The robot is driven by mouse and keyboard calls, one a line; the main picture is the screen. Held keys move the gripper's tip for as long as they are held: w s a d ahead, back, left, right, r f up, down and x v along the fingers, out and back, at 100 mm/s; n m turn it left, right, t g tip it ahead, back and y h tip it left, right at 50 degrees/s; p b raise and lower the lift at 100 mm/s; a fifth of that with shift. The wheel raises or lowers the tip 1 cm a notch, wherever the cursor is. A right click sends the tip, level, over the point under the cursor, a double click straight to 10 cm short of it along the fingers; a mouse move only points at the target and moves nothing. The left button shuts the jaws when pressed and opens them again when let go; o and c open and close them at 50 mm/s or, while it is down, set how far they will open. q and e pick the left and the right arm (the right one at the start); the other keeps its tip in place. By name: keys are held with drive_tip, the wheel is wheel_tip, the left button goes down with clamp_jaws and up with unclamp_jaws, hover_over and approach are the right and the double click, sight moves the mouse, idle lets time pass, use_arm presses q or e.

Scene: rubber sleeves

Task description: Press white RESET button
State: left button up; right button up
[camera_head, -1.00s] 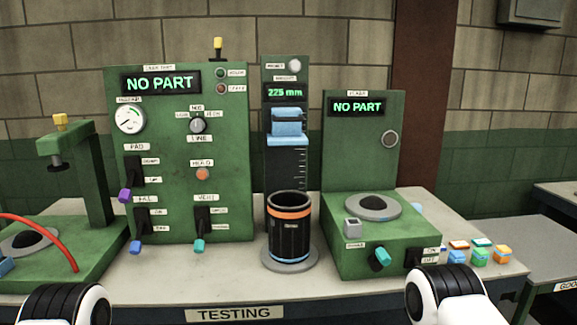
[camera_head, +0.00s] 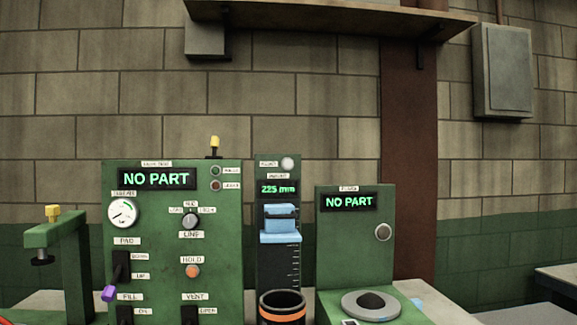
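A round white button (camera_head: 288,163) sits at the top right of the narrow green height panel (camera_head: 263,172). A small label (camera_head: 268,164) is beside it on the left, too blurred to read surely. Below it a green display (camera_head: 278,189) reads 225 mm. A light blue slider block (camera_head: 280,222) sits under the display on the scale. Neither of my grippers is in view, and nothing covers the white button.
A tall green panel (camera_head: 230,255) with a gauge, knob and levers stands to the left, its display reading NO PART. A green station (camera_head: 354,255) stands to the right, also reading NO PART. A black cylinder with an orange band (camera_head: 282,317) stands in front. A shelf (camera_head: 330,17) hangs above.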

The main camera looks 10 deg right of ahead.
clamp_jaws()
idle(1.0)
